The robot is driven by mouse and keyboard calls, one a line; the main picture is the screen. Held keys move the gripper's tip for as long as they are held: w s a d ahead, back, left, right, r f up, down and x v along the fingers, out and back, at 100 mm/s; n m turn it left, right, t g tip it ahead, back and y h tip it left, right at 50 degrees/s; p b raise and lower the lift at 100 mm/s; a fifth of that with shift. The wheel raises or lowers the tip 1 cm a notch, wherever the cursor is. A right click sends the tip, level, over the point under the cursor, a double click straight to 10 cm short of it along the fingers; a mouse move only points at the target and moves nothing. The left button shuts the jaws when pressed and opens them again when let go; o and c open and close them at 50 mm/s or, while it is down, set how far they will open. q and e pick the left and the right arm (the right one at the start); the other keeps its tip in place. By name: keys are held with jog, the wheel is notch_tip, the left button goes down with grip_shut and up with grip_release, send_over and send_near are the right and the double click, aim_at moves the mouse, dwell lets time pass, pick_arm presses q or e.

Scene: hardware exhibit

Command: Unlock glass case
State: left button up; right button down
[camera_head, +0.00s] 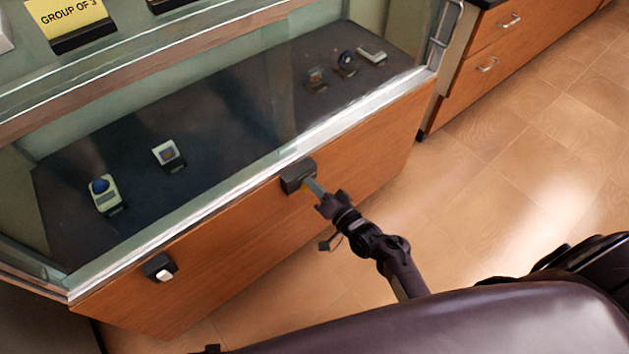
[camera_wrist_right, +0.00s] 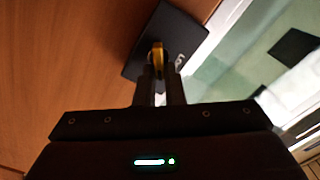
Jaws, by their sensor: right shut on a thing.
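The glass case (camera_head: 235,185) has a wood front, a metal-edged glass top and a dark floor inside. A dark lock box (camera_head: 298,176) sits on the upper edge of the wood front; it also shows in the right wrist view (camera_wrist_right: 134,70). My right gripper (camera_head: 313,187) is at this box, its fingers shut on a small yellow key (camera_wrist_right: 158,57). The key's far end is at the box face; I cannot tell how deep it is in the lock. A second dark box with a white front (camera_head: 160,268) is on the case's left part. My left gripper is out of view.
Several small devices lie inside the case, such as one with a blue knob (camera_head: 103,193). A yellow sign (camera_head: 66,18) stands at the top left. A wooden drawer cabinet (camera_head: 490,65) is at the upper right. The tiled floor (camera_head: 510,170) is clear on the right.

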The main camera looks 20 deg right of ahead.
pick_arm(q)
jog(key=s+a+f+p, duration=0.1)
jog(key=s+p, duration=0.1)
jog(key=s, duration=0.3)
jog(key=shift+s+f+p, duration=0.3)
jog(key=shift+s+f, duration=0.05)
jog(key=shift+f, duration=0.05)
pick_arm(e)
jog(key=shift+d+f+m, duration=0.1)
jog(key=shift+f+m, duration=0.1)
jog(key=shift+m, duration=1.6)
jog(key=shift+d+f+m, duration=0.1)
jog(key=shift+f+m, duration=0.1)
jog(key=shift+m, duration=1.6)
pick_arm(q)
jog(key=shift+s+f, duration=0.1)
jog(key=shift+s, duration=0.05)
pick_arm(e)
jog(key=shift+a, duration=0.1)
jog(key=c, duration=1.5)
grip_release()
